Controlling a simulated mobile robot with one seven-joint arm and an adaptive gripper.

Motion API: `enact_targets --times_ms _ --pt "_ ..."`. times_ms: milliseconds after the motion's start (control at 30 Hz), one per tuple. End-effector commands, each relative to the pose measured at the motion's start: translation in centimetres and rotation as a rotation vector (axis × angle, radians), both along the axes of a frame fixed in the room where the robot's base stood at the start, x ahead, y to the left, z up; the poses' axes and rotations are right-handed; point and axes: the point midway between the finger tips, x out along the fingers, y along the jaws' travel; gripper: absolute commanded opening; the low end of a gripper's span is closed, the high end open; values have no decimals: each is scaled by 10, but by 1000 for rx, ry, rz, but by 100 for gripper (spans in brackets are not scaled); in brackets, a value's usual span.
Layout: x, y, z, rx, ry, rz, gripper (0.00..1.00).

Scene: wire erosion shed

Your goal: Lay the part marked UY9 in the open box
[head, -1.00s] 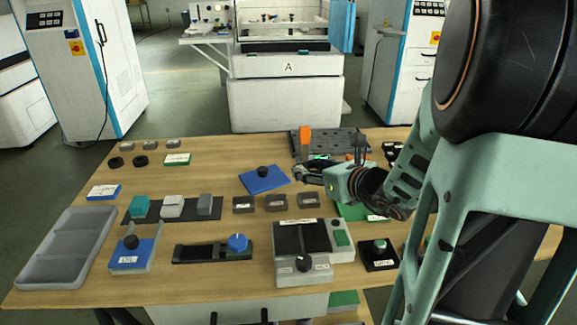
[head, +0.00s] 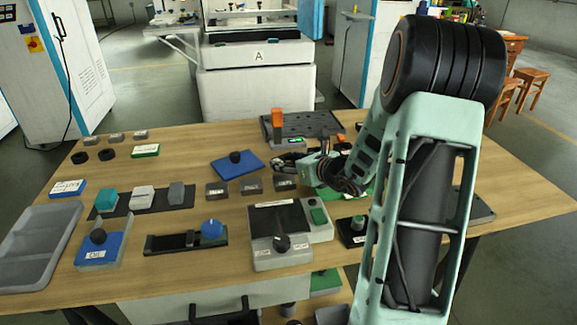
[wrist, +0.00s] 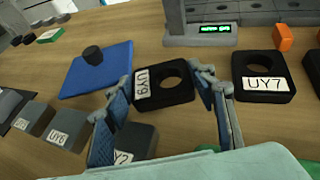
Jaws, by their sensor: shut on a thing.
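The part marked UY9 is a black square block with a round hole and a white label; it sits between my fingers in the wrist view (wrist: 176,97). My gripper (wrist: 165,100) is shut on it, one finger on each side. Whether the part is clear of the table is hard to tell. In the head view my gripper (head: 290,163) is over the table's back middle, right of a blue lid-like plate with a black knob (head: 237,167). I cannot tell for sure which thing is the open box; an open grey compartment tray (head: 40,213) lies at the left.
A similar black part marked UY7 (wrist: 264,84) lies to the right. Grey labelled blocks (head: 251,187) stand in front of my gripper. A dark rack (head: 305,124) stands behind. A grey device with a knob (head: 283,252) and a blue-topped box (head: 100,250) stand near the front edge.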

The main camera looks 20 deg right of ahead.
Motion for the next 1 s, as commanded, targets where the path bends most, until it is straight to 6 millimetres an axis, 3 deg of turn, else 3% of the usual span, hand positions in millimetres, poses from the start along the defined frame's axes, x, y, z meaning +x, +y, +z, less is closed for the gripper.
enact_targets --times_ms 433,467,600,1000 --pt "1 0 -11 -1 -5 1 10" --pt "0 0 -12 -1 -2 0 54" --pt "0 0 -11 -1 -1 0 69" --pt "-1 0 -5 -1 -1 -1 69"
